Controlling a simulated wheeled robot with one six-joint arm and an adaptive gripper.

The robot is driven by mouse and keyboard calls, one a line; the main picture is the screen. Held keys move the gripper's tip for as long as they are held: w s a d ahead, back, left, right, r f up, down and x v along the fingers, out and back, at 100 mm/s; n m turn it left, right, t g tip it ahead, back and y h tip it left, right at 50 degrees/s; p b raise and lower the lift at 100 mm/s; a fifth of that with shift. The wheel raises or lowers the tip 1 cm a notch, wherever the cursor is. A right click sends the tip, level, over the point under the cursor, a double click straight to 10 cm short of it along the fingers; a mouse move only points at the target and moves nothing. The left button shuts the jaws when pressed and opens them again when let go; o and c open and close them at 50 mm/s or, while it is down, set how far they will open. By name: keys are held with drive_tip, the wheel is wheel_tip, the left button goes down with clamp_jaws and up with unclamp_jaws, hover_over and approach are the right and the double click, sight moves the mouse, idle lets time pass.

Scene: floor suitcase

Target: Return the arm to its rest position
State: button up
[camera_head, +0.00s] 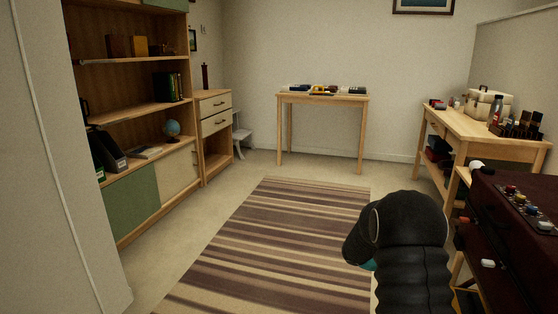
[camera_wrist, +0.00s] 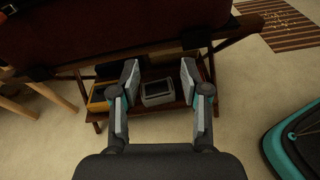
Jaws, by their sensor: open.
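My gripper (camera_wrist: 160,82) shows in the wrist view with its two fingers spread apart and nothing between them. Beyond the fingers is a low wooden rack shelf (camera_wrist: 180,122) with a grey box-like item (camera_wrist: 157,92) on it, seen through the gap. I cannot tell the distance, but no contact shows. In the head view, my black arm rises at the lower right, in front of the striped rug; the gripper itself is not visible there.
A dark red suitcase (camera_head: 500,225) on a stand is close at the right. A side table (camera_head: 480,128) stands behind it. A shelf unit (camera_head: 130,105) lines the left wall. A small table (camera_head: 322,97) stands at the back. The striped rug (camera_head: 265,245) is clear.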

drive_tip(key=s+a+m+t+y, duration=0.2)
drive_tip(key=s+a+m+y, duration=0.65)
drive_tip(key=s+a, duration=0.5)
drive_tip(key=s+a+r+m+t+y, duration=0.3)
drive_tip(key=s+a+r+t+y, duration=0.3)
drive_tip(key=s+a+r, duration=0.6)
drive_tip(key=a+t, duration=0.1)
drive_tip(key=t, duration=0.1)
drive_tip(key=shift+a+r+m+t, duration=0.35)
drive_tip(key=shift+t, duration=0.05)
drive_tip(key=shift+d, duration=0.1)
